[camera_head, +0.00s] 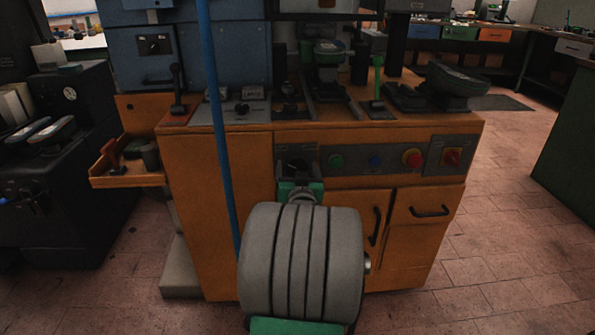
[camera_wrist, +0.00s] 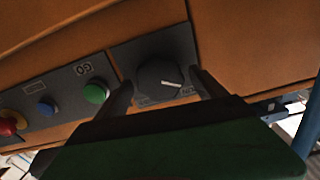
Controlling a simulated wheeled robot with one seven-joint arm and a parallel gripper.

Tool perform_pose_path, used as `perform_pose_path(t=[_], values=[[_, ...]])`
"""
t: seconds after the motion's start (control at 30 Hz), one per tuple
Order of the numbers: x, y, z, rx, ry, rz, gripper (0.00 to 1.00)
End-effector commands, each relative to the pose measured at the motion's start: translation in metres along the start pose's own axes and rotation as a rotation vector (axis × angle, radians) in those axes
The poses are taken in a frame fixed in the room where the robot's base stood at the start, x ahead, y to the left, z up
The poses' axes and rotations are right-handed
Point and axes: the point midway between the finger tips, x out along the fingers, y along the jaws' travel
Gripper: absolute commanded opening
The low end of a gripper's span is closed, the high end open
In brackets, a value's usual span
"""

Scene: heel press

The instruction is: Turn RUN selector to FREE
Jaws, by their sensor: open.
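The RUN selector is a dark round knob (camera_wrist: 160,80) with a white pointer line, on a grey plate in the wrist view. In that view its pointer aims to the right and slightly down. The small lettering around it is too blurred to read. My gripper (camera_wrist: 162,88) is open, with one dark finger on each side of the knob. I cannot tell whether the fingers touch it. In the head view the selector plate (camera_head: 293,162) shows just above my gripper (camera_head: 298,180), and my arm hides part of that area.
Right of the selector sit a green button (camera_head: 336,161), a blue button (camera_head: 375,160), a red button (camera_head: 412,158) and a red-yellow switch (camera_head: 453,157). An orange open tray (camera_head: 128,180) juts out left. A blue pole (camera_head: 216,110) stands before the cabinet. Tiled floor is free at right.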

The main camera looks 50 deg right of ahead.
Motion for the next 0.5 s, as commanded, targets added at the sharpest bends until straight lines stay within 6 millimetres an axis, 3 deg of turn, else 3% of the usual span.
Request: perform_pose_path(t=[0.17,0.5], values=[[0.0,-0.0003,-0.0004,0.0,0.0,0.0,0.8],[-0.0003,-0.0003,-0.0001,0.0,-0.001,-0.001,0.53]])
